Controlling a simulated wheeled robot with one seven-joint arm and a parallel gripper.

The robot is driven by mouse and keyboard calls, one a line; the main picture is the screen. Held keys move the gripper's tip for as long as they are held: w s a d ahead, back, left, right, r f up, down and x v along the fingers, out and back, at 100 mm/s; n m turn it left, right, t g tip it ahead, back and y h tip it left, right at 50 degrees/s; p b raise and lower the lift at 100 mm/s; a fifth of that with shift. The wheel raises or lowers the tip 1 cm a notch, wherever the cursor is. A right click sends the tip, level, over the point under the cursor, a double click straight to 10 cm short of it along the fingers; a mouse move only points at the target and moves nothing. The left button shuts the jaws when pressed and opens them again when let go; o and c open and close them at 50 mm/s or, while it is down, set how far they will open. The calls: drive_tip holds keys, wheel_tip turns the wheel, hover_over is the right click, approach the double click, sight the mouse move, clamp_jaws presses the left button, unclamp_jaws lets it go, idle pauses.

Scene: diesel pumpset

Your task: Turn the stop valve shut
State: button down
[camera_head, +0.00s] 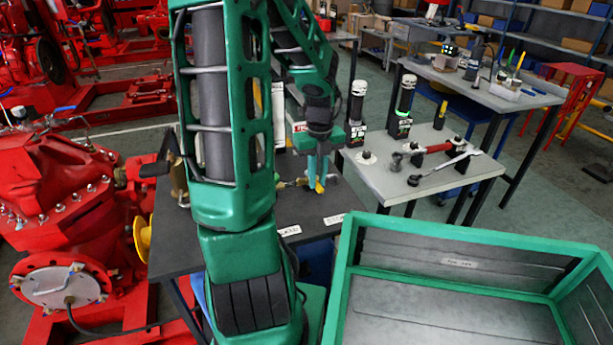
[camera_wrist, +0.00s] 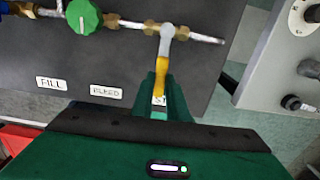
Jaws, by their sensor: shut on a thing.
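The stop valve (camera_wrist: 167,33) has a grey hub on a brass fitting near the right end of a thin pipe. Its yellow lever (camera_wrist: 161,76) points from the hub toward my gripper, roughly crosswise to the pipe. My gripper (camera_wrist: 160,88) is shut on this lever, with green fingers on either side of it. A white label, showing only "ST", is partly hidden between the fingers. In the head view, my gripper (camera_head: 318,165) points down over the dark panel, and the yellow lever tip (camera_head: 319,186) shows at its fingers.
A green round knob (camera_wrist: 84,17) sits on the same pipe to the left, above the "BLEED" (camera_wrist: 106,92) and "FILL" (camera_wrist: 51,84) labels. A grey side table (camera_head: 375,180) with tools stands right of the panel. A green-rimmed crate (camera_head: 455,234) is in front right; red pump machinery (camera_head: 65,195) is left.

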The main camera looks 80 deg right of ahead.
drive_tip(key=shift+w+a+m, duration=0.2)
drive_tip(key=shift+a+m, duration=0.05)
drive_tip(key=shift+m, duration=0.05)
drive_tip(key=c, duration=1.7)
unclamp_jaws()
drive_tip(key=shift+r, duration=0.25)
wheel_tip(320, 180, up, 10)
drive_tip(key=shift+w+r, duration=0.1)
